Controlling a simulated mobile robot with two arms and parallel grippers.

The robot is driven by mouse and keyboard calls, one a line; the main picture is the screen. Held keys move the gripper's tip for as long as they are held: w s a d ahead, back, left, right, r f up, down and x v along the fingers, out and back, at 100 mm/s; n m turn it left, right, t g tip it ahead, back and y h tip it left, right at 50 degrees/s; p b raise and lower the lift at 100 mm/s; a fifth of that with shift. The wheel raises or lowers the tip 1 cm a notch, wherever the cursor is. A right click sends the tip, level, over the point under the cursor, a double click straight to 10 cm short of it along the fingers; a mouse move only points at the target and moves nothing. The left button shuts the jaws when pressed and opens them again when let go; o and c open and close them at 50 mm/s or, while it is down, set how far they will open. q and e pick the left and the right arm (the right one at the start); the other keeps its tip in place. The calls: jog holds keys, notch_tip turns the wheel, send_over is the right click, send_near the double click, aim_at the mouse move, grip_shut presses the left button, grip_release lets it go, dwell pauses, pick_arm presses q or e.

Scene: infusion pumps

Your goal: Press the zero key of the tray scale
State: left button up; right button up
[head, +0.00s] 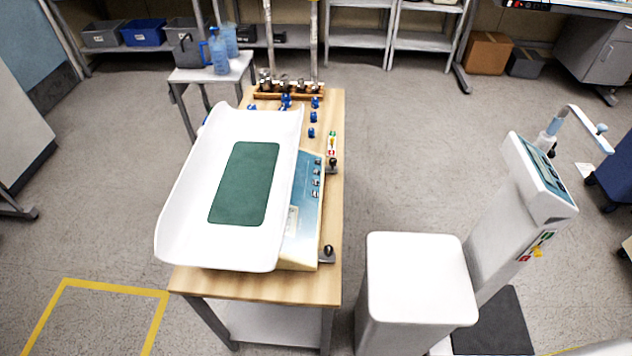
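The tray scale stands on a wooden-topped table in the middle of the head view. Its white curved tray (190,195) holds a green mat (245,183). Its control panel (308,205) is light blue and faces up along the right side of the tray. Several small keys (317,176) sit in a column on that panel. Their labels are too small to read, so I cannot tell which is the zero key. A small display (291,220) is partly covered by the tray edge. Neither of my grippers is in view.
The wooden table (255,285) also carries blue small parts (312,132) and a wooden rack of metal weights (290,90) at its far end. A white seat-like block (417,275) and a grey column with a screen (540,175) stand at the right. Floor is free at left.

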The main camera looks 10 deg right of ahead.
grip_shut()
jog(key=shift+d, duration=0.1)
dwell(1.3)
